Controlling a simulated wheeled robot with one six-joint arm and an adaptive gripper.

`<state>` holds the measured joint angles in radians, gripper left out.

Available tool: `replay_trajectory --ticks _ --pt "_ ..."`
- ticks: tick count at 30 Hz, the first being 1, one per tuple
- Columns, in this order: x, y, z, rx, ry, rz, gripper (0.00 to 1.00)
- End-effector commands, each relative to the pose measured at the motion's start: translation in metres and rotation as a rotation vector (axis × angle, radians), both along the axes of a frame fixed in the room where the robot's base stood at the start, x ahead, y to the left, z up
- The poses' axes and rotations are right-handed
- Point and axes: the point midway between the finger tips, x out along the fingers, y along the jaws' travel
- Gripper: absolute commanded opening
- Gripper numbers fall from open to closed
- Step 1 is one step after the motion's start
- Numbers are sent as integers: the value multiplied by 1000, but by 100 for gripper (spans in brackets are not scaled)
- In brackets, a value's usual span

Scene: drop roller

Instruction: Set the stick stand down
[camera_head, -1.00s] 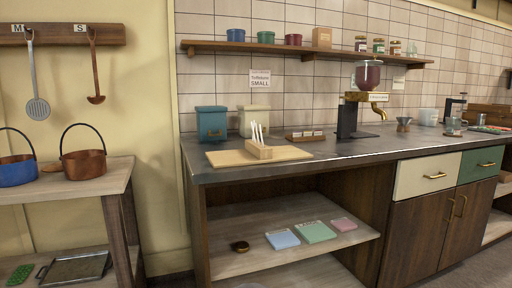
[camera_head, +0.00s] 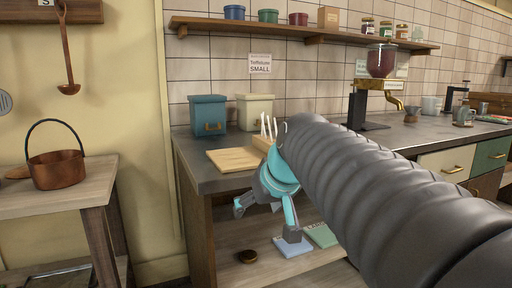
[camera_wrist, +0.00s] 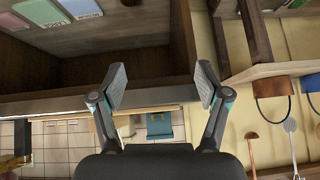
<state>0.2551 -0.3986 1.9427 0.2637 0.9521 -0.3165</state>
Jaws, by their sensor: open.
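The stick stand (camera_head: 262,142) is a pale wooden block with several white sticks upright in it. It rests on the counter at the right end of a light wooden board (camera_head: 232,158). My arm hides its lower right part in the head view. My gripper (camera_head: 266,221) hangs in front of the counter, below the stand and apart from it. In the wrist view my gripper (camera_wrist: 161,85) has its two fingers spread with nothing between them. I cannot make out the stand in the wrist view.
A teal box (camera_head: 208,115) and a cream box (camera_head: 254,111) stand behind the board. The coffee grinder (camera_head: 381,62) stands farther right. The counter's front edge (camera_wrist: 70,108) crosses the upside-down wrist view. Coloured pads, including a blue one (camera_head: 293,247), lie on the lower shelf.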

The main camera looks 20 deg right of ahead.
Motion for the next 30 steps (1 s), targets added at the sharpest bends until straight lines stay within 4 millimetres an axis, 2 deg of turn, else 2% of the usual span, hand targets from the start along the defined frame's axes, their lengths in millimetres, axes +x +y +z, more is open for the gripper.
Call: replay_trajectory --ticks 1,6,9,14,19,30 --pt "24 -19 21 2 -32 -9 75" --pt "83 -73 84 -13 -146 -1 75" --pt "106 -101 111 -29 -204 5 75" --pt "127 -131 138 -52 -264 15 75" --pt "139 -140 142 -60 -283 22 75" --pt "190 -138 107 -60 -281 23 75"
